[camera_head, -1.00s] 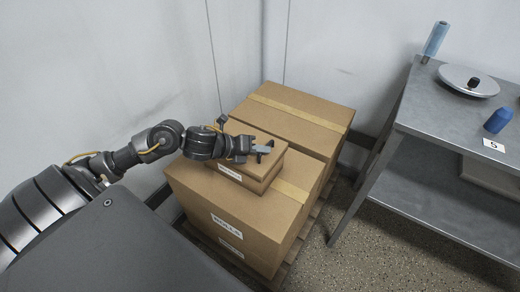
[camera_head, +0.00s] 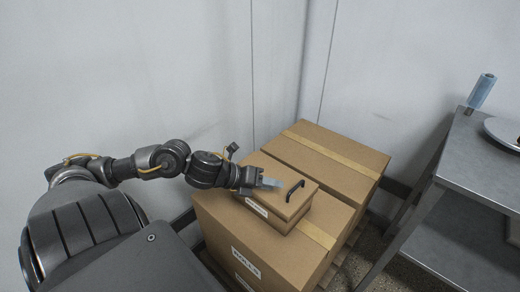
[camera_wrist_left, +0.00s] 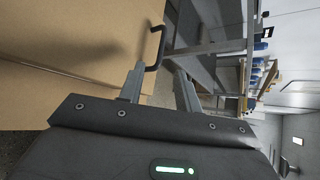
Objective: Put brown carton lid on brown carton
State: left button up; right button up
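The small brown carton (camera_head: 294,222) stands on a large box, its label facing front. The brown carton lid (camera_head: 267,202) lies on top of it, and its black handle (camera_head: 294,190) stands up near the lid's right side. My left gripper (camera_head: 272,183) is just left of the handle, over the lid, and looks apart from it. In the left wrist view my left gripper (camera_wrist_left: 160,85) has its two fingers spread, with the handle (camera_wrist_left: 156,50) just beyond the fingertips. Nothing is between the fingers. My right gripper is not in view.
Large taped boxes (camera_head: 333,148) stand on a pallet under and behind the carton. A grey metal table (camera_head: 480,155) with a lower shelf is on the right, with a blue-handled item (camera_head: 482,92) on it. White walls close off the back and left.

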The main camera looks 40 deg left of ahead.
pick_arm(q)
jog(key=shift+v, duration=1.75)
